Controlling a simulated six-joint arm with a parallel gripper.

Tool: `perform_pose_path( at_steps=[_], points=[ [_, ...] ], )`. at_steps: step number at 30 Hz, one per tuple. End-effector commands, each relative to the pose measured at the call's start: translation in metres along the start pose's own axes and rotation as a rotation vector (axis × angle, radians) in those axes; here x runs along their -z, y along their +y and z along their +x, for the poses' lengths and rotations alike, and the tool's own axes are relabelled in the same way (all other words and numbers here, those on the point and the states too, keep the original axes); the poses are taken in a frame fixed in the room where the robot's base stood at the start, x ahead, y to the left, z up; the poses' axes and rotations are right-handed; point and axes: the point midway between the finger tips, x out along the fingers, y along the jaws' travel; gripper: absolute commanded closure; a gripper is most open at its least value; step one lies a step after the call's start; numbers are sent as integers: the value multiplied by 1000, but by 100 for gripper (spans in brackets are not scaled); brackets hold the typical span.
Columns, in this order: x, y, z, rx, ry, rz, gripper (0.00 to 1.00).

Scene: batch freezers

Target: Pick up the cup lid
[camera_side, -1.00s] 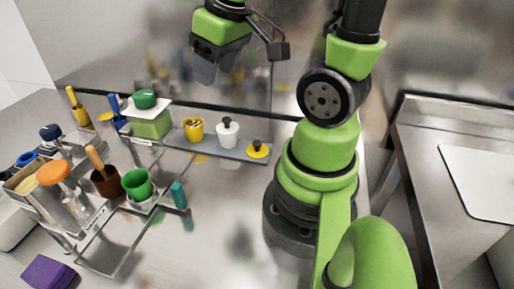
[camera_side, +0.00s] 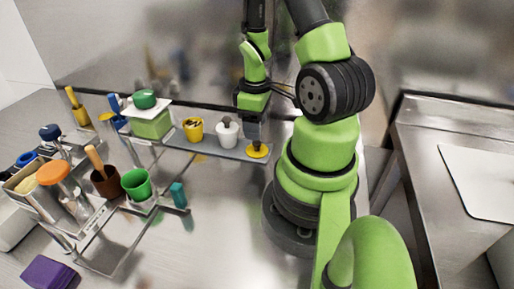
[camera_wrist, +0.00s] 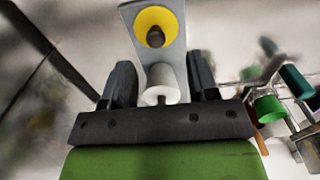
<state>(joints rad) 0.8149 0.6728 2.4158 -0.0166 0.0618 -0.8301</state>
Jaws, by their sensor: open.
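The cup lid looks to be the yellow disc with a dark knob (camera_side: 257,151), lying at the right end of the narrow grey tray. In the wrist view the yellow lid (camera_wrist: 143,22) shows just beyond the fingertips, its knob facing up. My gripper (camera_side: 255,138) points down right over the lid in the side view. The gripper (camera_wrist: 161,66) is open in the wrist view, with nothing held. I cannot tell whether the fingers touch the knob.
A white cup (camera_side: 226,135) stands beside the lid on the grey tray (camera_side: 205,147), with a yellow cup (camera_side: 193,130) further left. A green block with a white top (camera_side: 151,122) stands left of them. A green cup (camera_side: 137,184) and several tools crowd the rack at left.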

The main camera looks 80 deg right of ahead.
Motion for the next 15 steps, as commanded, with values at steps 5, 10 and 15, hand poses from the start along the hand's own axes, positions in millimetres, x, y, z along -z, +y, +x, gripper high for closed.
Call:
perform_pose_path(
  at_steps=[5, 10, 15],
  points=[
    [-2, 2, 15, 4, -4, 2, 46],
    [-3, 4, 38, 4, -3, 1, 46],
    [-2, 4, 51, 3, -1, 0, 46]
  ],
)
